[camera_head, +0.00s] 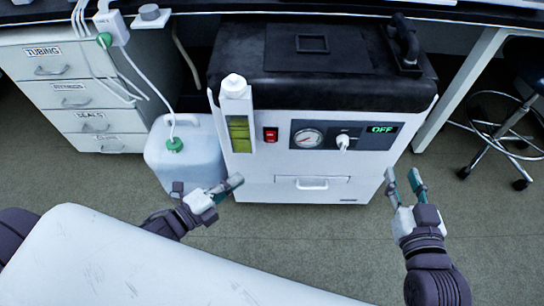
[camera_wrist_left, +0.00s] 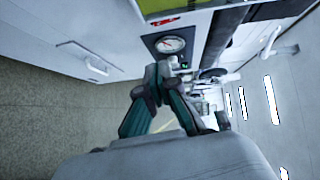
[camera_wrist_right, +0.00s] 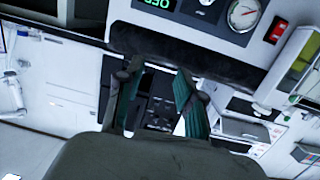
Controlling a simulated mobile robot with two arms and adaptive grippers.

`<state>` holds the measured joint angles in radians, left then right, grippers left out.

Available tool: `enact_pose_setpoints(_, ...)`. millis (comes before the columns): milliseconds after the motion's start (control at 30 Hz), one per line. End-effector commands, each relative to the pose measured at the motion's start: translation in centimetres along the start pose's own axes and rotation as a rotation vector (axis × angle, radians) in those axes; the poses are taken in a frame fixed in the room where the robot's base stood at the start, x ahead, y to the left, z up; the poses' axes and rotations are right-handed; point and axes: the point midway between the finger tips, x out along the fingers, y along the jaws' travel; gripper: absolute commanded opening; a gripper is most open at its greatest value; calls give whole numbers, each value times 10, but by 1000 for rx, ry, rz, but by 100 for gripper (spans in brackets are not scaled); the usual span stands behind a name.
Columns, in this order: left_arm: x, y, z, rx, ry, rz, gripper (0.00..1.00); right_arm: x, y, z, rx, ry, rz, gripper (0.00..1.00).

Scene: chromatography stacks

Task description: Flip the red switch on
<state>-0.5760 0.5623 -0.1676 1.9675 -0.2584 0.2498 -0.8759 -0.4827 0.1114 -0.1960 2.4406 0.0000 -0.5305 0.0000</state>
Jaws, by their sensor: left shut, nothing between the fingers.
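The red switch (camera_head: 271,135) is on the front panel of a white machine (camera_head: 300,165) with a black top, between a green-yellow sight window and a round gauge. The panel display (camera_head: 382,129) reads OFF. My right gripper (camera_head: 404,180) is open and empty, low by the machine's right side.
A white jug (camera_head: 185,160) with a green cap stands left of the machine, close to my left gripper. A drawer cabinet (camera_head: 70,95) is at the left and a wheeled stool (camera_head: 505,130) at the right. A gauge (camera_head: 307,138) and a white knob (camera_head: 343,142) sit right of the switch.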

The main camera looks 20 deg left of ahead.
Motion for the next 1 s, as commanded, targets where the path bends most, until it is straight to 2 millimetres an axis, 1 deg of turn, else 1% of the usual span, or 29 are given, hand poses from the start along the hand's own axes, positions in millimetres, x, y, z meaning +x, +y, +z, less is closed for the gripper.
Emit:
enact_pose_setpoints(333, 0, -2, -1, 6, 4, -5, 0, -1, 0, -3, 0, 6, 0, 38)
enact_pose_setpoints(467, 7, -2, -1, 6, 5, -7, 0, 0, -1, -7, 0, 38, -2, 38)
enact_pose_setpoints(567, 20, -1, 0, 7, 5, -8, 0, 1, -3, -18, 1, 109, -7, 38)
enact_pose_setpoints(767, 62, -1, 0, 6, 4, -10, 0, -3, -8, -57, 7, 346, -20, 38)
enact_pose_setpoints(900, 93, -1, 0, 7, 4, -10, 0, -15, -12, -85, 12, 529, -30, 38)
enact_pose_setpoints(967, 105, -1, -1, 7, 4, -9, 0, -21, -14, -96, 15, 606, -34, 38)
enact_pose_setpoints(1000, 108, 0, 5, 9, 3, -5, 0, -26, -15, -102, 18, 653, -37, 38)
